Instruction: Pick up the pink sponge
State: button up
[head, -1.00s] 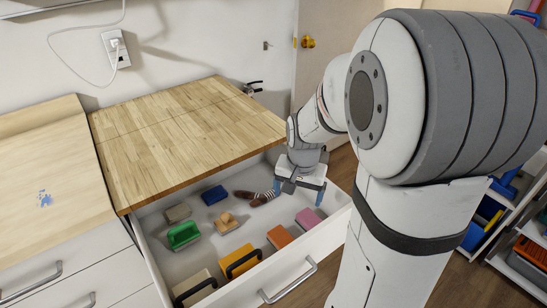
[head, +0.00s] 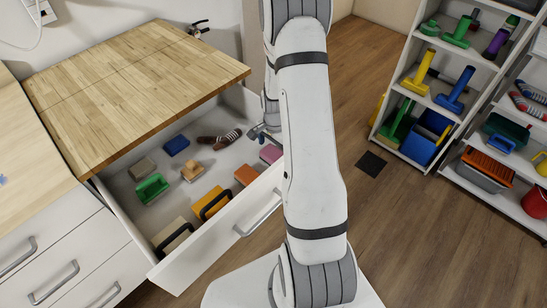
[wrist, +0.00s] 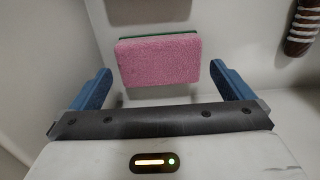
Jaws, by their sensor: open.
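The pink sponge (head: 270,153) lies in the open drawer near its right end, partly hidden by my arm in the head view. In the wrist view the pink sponge (wrist: 158,62) shows its broad pink face with a thin green edge at the top. My gripper (wrist: 160,78) is open, with one blue finger to the left of the sponge and one to the right. The fingers appear apart from the sponge, and nothing is held.
The drawer (head: 205,262) also holds an orange sponge (head: 246,175), a green item (head: 151,188), a blue block (head: 176,145), a striped brown item (head: 220,139) and black-handled blocks. A wooden worktop (head: 135,80) overhangs its back. Shelves (head: 452,55) with tools stand at right.

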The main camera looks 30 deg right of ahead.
aim_at(275, 154)
notch_tip(275, 154, down, 4)
jog(key=shift+f, duration=0.1)
jog(key=c, duration=0.7)
notch_tip(275, 154, up, 18)
jog(key=shift+r, duration=0.1)
dwell(0.6)
